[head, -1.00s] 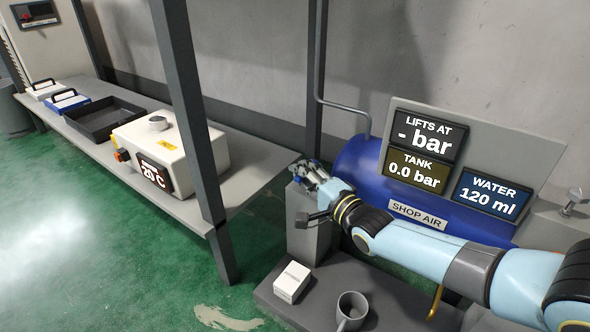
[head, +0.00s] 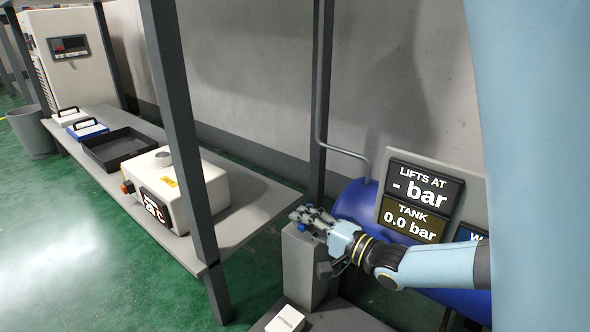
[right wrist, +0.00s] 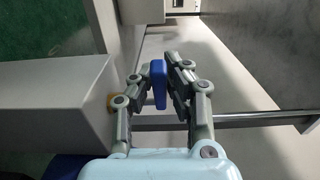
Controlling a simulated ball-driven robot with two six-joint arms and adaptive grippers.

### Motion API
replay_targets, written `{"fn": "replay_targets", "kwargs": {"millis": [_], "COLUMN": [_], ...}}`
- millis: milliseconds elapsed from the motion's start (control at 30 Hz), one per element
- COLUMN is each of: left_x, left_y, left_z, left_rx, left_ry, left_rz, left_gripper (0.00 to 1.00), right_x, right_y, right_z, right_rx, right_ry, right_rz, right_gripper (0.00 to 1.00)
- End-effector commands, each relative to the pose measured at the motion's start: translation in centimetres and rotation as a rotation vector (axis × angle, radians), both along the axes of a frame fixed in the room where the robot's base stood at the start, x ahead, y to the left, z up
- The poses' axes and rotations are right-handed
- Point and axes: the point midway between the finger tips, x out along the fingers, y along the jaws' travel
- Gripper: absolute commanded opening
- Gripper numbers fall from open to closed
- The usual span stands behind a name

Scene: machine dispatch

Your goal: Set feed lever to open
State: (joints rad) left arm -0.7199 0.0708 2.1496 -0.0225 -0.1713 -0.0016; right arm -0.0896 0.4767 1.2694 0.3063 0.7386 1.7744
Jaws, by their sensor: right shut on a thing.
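A blue handle (right wrist: 158,85), which looks like the feed lever's grip, stands between the finger pads in the right wrist view. In the head view it is a small blue patch (head: 303,227) at the top of a grey pedestal (head: 301,268), mostly covered by my fingers. My right gripper (head: 311,219) is shut on this handle, reaching in from the right over the pedestal top. The rest of the lever and any open or closed marking are hidden or too small to read. My left gripper is not in view.
A blue tank (head: 352,204) and display panel (head: 420,203) stand behind my right forearm; the tank reads 0.0 bar. A dark post (head: 188,150) and a bench (head: 262,205) with a white box (head: 195,190) are to the left. A large pale-blue surface blocks the right side.

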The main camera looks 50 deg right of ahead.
Motion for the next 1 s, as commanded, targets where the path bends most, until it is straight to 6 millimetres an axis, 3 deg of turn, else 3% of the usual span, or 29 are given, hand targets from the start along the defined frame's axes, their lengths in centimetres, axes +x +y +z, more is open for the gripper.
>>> {"fn": "replay_targets", "kwargs": {"millis": [67,100,300,533,667,1000], "left_x": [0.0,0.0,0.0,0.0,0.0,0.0], "left_y": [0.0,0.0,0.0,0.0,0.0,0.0], "left_z": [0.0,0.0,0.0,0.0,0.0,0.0], "left_rx": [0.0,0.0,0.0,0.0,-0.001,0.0], "left_ry": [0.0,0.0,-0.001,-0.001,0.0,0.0], "left_rz": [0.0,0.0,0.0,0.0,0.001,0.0], "left_gripper": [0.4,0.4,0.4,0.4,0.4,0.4], "right_x": [-0.2,-0.2,-0.1,-0.1,-1.1,-8.3], "right_y": [0.0,0.0,0.0,0.0,0.0,0.0], "right_z": [-0.4,-0.4,-0.2,-0.1,-0.2,-0.2], "right_rx": [0.003,0.003,0.002,0.001,0.001,0.001], "right_ry": [0.011,0.011,0.006,0.003,0.006,0.008], "right_rz": [-0.003,-0.003,-0.002,-0.001,0.0,0.0], "right_gripper": [0.0,0.14,0.37,0.37,0.37,0.37]}}
